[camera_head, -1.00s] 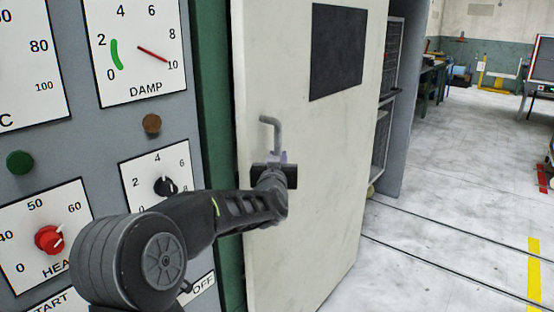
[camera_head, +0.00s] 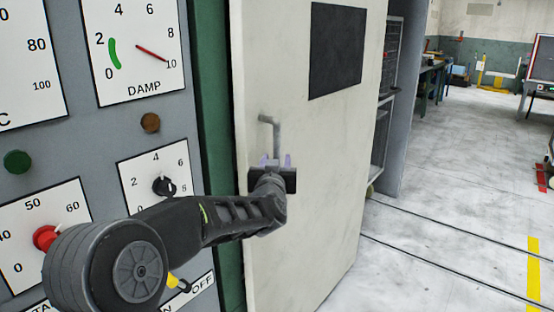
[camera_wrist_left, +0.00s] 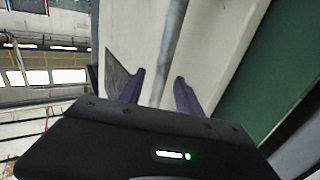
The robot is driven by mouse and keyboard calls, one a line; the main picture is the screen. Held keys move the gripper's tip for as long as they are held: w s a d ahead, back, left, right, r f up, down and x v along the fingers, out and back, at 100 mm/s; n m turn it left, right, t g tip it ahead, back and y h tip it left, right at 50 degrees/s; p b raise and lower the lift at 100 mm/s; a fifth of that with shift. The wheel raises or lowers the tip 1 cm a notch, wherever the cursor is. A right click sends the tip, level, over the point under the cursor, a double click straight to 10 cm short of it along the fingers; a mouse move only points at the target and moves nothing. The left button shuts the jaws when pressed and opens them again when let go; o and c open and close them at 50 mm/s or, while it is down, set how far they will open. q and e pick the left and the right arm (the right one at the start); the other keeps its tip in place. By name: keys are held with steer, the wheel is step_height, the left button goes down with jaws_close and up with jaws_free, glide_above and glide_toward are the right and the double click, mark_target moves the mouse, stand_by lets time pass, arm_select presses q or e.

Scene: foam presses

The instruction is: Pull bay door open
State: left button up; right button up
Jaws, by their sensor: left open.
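The bay door (camera_head: 330,160) is a pale off-white panel with a dark square plate (camera_head: 337,50) near its top. It stands at an angle beside the green frame. A grey bent bar handle (camera_head: 270,130) sits near its left edge. My left gripper (camera_head: 276,162) is open at the handle's lower part, its two purplish fingers apart. In the left wrist view the handle bar (camera_wrist_left: 172,50) runs down between the open fingers (camera_wrist_left: 158,90); I cannot tell whether either finger touches it. My right gripper does not show.
A grey control panel (camera_head: 90,130) with dials and knobs stands at the left, beside a green upright (camera_head: 212,120). Shelving (camera_head: 384,110) shows behind the door. The floor (camera_head: 450,180) at the right is open, with dark rail lines across it.

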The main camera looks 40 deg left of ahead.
arm_select(q)
steer(key=v, duration=0.5)
stand_by(0.5)
steer(key=d+f+m+g+h+p, duration=0.15)
steer(key=d+f+h, duration=0.35)
steer(key=d+f, duration=0.8)
steer(key=d+f+m+g+h, duration=0.1)
steer(key=d+f+g+h, duration=0.3)
steer(key=d+f, duration=0.95)
steer(key=s+d+f+g+h, duration=0.1)
steer(key=s+d+f, duration=0.1)
steer(key=s+f, duration=0.3)
steer(key=s+d+f+m+g+h, duration=0.1)
steer(key=s+d+f+h, duration=0.15)
steer(key=f, duration=0.45)
steer(key=s+d+f+g, duration=0.2)
steer(key=s+f, duration=0.1)
steer(key=f, duration=0.3)
steer(key=s+d+f+m+g+h+p, duration=0.1)
steer(key=s+d+f, duration=0.3)
steer(key=s, duration=0.4)
steer(key=s+d+f+g+h+p, duration=0.1)
steer(key=s+d+f+g, duration=0.2)
steer(key=s, duration=0.6)
steer(key=shift+s+d+f+m+g, duration=0.2)
steer(key=shift+d+f+m+g, duration=0.25)
steer(key=shift+d, duration=0.65)
